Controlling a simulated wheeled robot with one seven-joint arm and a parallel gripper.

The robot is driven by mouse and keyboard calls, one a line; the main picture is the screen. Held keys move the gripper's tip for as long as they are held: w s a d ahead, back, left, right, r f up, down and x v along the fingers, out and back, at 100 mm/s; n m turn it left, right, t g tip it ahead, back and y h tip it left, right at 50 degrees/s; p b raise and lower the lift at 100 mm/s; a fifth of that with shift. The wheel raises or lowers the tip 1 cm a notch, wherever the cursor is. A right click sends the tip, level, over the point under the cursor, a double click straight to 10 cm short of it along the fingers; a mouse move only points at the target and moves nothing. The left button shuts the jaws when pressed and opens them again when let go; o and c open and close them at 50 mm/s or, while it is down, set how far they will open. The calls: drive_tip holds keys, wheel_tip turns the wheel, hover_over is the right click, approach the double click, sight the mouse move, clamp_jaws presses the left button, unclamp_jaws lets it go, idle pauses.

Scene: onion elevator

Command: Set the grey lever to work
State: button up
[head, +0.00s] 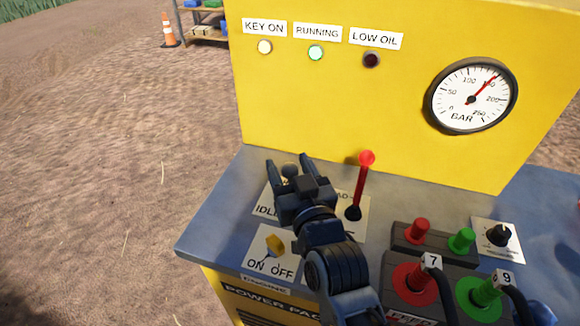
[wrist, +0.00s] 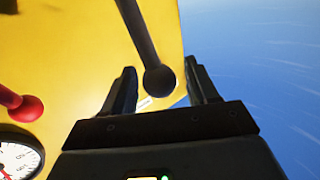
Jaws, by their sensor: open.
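The grey lever (wrist: 143,40) has a dark shaft and a round grey ball knob. In the wrist view its knob shows between the two fingers of my gripper (wrist: 163,76). In the head view the knob (head: 290,172) also shows between the fingertips of my gripper (head: 288,161). My gripper is open, with a finger on each side. I see no clear contact with the knob. The lever's lower shaft and much of its label plate, with "IDLE" partly legible, are hidden behind my gripper in the head view.
A red-knobbed lever (head: 361,182) stands close right of my gripper. The yellow key switch (head: 274,244) sits in front. Red and green couplings (head: 415,282) crowd the right. The yellow panel (head: 330,100) rises behind, with KEY ON and RUNNING lamps lit, LOW OIL dark, and a pressure gauge (head: 471,97).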

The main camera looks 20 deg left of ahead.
drive_tip(key=shift+c, duration=0.2)
clamp_jaws()
idle(0.3)
